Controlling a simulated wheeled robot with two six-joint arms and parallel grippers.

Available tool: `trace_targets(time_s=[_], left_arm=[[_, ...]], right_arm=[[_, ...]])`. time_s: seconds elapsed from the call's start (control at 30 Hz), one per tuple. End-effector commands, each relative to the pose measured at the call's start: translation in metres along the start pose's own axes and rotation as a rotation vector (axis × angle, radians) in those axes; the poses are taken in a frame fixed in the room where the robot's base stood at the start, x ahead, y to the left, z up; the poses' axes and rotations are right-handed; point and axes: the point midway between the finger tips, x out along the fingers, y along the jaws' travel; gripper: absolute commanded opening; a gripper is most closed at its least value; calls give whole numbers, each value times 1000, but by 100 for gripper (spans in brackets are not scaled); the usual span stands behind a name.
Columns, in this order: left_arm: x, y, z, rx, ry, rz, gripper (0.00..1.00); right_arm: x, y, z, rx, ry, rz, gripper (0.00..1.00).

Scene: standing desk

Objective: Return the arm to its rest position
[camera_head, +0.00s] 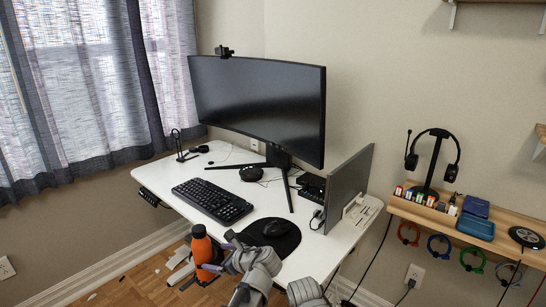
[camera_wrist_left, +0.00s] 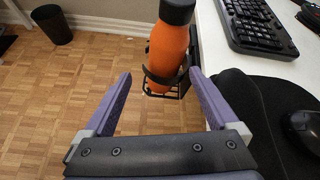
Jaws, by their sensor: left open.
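My left gripper (camera_head: 218,252) is at the front edge of the white desk (camera_head: 300,258), close to an orange bottle with a dark cap (camera_head: 201,252). In the left wrist view the purple fingers of my left gripper (camera_wrist_left: 158,78) are spread wide with nothing between them. The orange bottle (camera_wrist_left: 168,50) stands upright in a black wire holder (camera_wrist_left: 165,80) at the desk's side, beyond the fingertips. The gripper looks apart from it. My right gripper is not in view; a grey arm part of mine shows at the bottom of the head view.
A mouse (camera_head: 275,228) on a black pad and a keyboard (camera_head: 212,200) lie near the gripper. A large monitor (camera_head: 260,105) and a laptop (camera_head: 348,185) stand behind. A wooden shelf (camera_head: 480,240) is at right. A dark bin (camera_wrist_left: 52,24) stands on open floor.

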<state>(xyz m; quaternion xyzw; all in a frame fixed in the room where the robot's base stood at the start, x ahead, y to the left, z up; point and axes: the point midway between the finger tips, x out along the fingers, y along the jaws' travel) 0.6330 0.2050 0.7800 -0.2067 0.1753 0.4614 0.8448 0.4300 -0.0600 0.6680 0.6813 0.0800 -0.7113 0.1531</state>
Motion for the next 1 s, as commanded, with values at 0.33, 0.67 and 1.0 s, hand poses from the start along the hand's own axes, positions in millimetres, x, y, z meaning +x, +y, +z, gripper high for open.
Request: trace_targets(time_s=[0.33, 0.67, 1.0], left_arm=[[-127, 47, 2, -878, 392, 377, 93], [-236, 77, -5, -1375, 489, 870, 93], [-257, 83, -8, -1458, 479, 989, 93]], right_arm=[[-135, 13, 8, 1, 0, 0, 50], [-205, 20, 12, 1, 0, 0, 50], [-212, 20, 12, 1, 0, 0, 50]])
